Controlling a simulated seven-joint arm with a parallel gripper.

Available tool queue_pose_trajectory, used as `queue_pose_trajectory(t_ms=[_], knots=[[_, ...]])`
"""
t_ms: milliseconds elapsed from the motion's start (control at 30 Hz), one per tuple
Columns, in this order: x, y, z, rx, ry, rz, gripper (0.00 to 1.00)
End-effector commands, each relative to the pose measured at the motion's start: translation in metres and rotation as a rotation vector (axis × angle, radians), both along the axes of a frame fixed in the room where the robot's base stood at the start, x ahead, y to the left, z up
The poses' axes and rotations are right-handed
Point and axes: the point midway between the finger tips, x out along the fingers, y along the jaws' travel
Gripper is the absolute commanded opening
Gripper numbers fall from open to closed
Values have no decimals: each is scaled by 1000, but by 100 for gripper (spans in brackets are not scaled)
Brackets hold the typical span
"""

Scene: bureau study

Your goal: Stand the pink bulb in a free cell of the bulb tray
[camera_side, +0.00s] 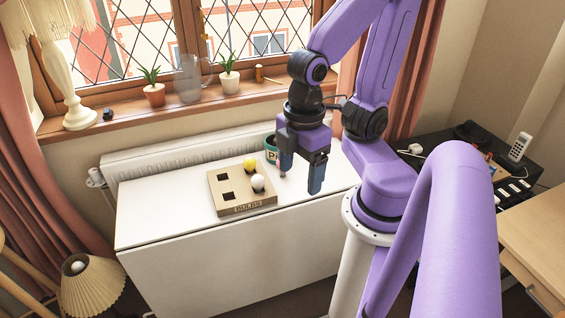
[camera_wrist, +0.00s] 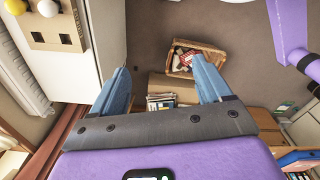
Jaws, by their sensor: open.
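The cardboard bulb tray (camera_side: 246,209) lies on the white table. A yellow bulb (camera_side: 249,163) and a white bulb (camera_side: 258,182) stand in its right-hand cells; the two left-hand cells are empty and dark. The tray's edge (camera_wrist: 52,46) also shows at the top left of the wrist view, with both bulbs. A small pinkish thing (camera_side: 281,170) shows beside my gripper's left finger, perhaps the pink bulb; it is mostly hidden. My gripper (camera_side: 300,176) is open, to the right of the tray, with nothing visible between its fingers (camera_wrist: 161,86).
A teal pot (camera_side: 270,148) with lettering stands behind my gripper on the white table (camera_side: 160,213). The table's left part is clear. A radiator and a windowsill with plants lie behind.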

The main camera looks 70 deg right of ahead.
Motion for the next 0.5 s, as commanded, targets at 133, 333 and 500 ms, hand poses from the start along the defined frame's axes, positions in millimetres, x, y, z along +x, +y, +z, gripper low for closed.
queue_pose_trajectory(t_ms=[133, 333, 500], knots=[[17, 1, -3, -3, 2, -86, 78], [71, -7, -17, -9, 7, -340, 78], [119, -29, -32, -11, 10, -570, 78]])
